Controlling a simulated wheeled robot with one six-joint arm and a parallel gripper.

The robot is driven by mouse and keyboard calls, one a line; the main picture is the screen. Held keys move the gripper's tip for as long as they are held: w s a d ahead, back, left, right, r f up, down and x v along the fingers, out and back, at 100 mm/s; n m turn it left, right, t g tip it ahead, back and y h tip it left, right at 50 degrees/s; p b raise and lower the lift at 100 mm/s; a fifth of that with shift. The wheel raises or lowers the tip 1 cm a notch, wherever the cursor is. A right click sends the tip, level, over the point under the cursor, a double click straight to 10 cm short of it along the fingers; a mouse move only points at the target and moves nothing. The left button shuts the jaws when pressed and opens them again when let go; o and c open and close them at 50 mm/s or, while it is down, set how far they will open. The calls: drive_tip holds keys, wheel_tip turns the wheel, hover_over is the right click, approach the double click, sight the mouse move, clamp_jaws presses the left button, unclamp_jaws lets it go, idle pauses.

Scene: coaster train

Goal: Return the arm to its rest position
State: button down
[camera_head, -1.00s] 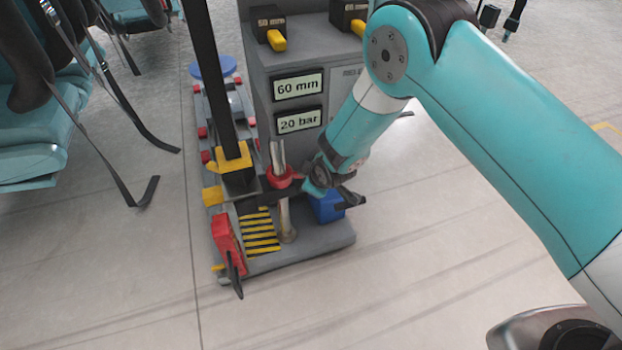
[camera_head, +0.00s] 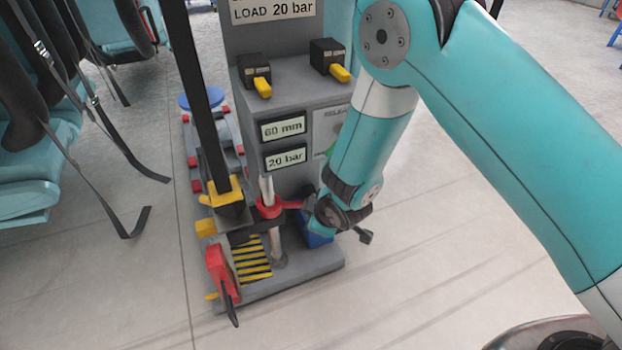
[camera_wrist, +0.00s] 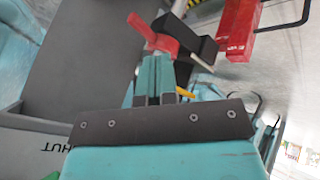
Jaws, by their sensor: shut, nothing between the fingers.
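My teal arm reaches in from the right in the head view. My gripper (camera_head: 309,206) is low in front of the grey test machine, close to the end of a red handle (camera_head: 290,204). The handle joins a red collar on a metal rod. In the wrist view, my gripper's fingers (camera_wrist: 158,62) are together with nothing between them. The red handle (camera_wrist: 150,32) shows just beyond their tips. I cannot tell whether they touch it.
The grey machine (camera_head: 295,95) has displays reading 60 mm and 20 bar and two yellow-tipped levers. A black post (camera_head: 200,90) stands to its left. A red block (camera_head: 219,268) is at the base front. Teal seats (camera_head: 25,170) with hanging straps are left. Floor right of the machine is clear.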

drive_tip(key=s+d+r+m+g, duration=0.2)
drive_tip(key=s+r+m, duration=0.1)
drive_tip(key=r, duration=0.7)
drive_tip(key=s+d+r+m+g, duration=0.15)
drive_tip(key=s+r, duration=0.25)
drive_tip(key=r, duration=0.5)
drive_tip(key=s+d+r+m+g, duration=0.1)
drive_tip(key=s+d+r, duration=0.1)
drive_tip(key=s+r, duration=0.3)
drive_tip(key=s+d+r+m+g+y, duration=0.1)
drive_tip(key=s+d+r, duration=0.2)
drive_tip(key=s, duration=0.4)
drive_tip(key=s+d+r+m+g, duration=0.1)
drive_tip(key=s+d+r, duration=0.1)
drive_tip(key=s+r, duration=0.35)
wheel_tip(320, 180, up, 30)
drive_tip(key=p, duration=3.1)
drive_tip(key=shift+a+r, duration=0.15)
drive_tip(key=shift+a, duration=0.05)
